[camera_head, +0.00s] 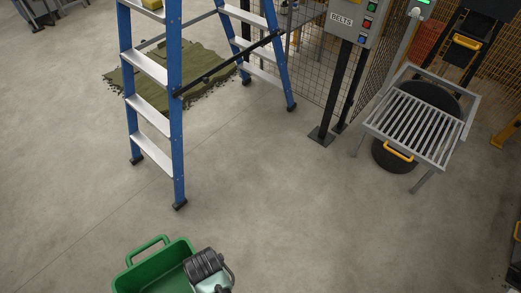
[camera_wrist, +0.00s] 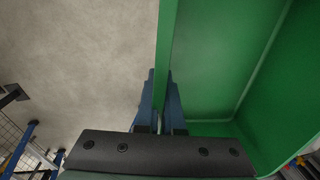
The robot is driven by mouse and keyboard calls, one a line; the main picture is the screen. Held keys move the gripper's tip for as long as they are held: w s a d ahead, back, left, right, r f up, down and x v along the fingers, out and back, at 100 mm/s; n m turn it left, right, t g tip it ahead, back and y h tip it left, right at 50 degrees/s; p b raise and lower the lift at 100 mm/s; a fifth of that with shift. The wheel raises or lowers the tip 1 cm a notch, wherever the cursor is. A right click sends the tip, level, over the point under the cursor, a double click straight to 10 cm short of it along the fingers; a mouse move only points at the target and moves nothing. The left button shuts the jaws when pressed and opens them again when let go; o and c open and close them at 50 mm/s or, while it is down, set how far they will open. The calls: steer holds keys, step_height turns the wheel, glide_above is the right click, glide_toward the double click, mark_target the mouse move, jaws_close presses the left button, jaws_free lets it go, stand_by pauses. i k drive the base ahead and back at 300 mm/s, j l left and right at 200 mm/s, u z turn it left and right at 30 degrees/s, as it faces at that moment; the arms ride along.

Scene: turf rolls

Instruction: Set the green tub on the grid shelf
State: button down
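The green tub (camera_head: 160,268) is at the bottom of the head view, left of centre, partly cut off by the frame edge. It has a looped green handle on its far left side. My gripper (camera_wrist: 160,100) has its two blue fingers on either side of the tub's wall, close against it; the tub's green interior (camera_wrist: 215,70) fills the right of the wrist view. The grid shelf (camera_head: 418,126), a metal frame with parallel slats, stands at the right of the head view with nothing on its slats. I cannot tell whether the tub touches the floor.
A blue stepladder (camera_head: 177,110) stands at left of centre, with turf (camera_head: 200,75) behind it. A black round bin (camera_head: 390,158) is under the shelf. The floor between tub and shelf is clear.

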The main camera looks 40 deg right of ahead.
mark_target(416, 123)
steer(key=i+l+z, duration=0.1)
steer(key=l+z, duration=0.35)
steer(key=i+l+z, duration=0.15)
steer(key=l+z, duration=0.25)
steer(key=i+l+z, duration=0.2)
steer(key=l+z, duration=0.25)
steer(key=i+l+z, duration=0.6)
steer(key=i, duration=0.45)
steer(key=i+l, duration=0.3)
steer(key=i, duration=0.2)
steer(key=i+l, duration=0.35)
steer(key=i, duration=0.2)
steer(key=i+l, duration=0.3)
steer(key=i, duration=0.2)
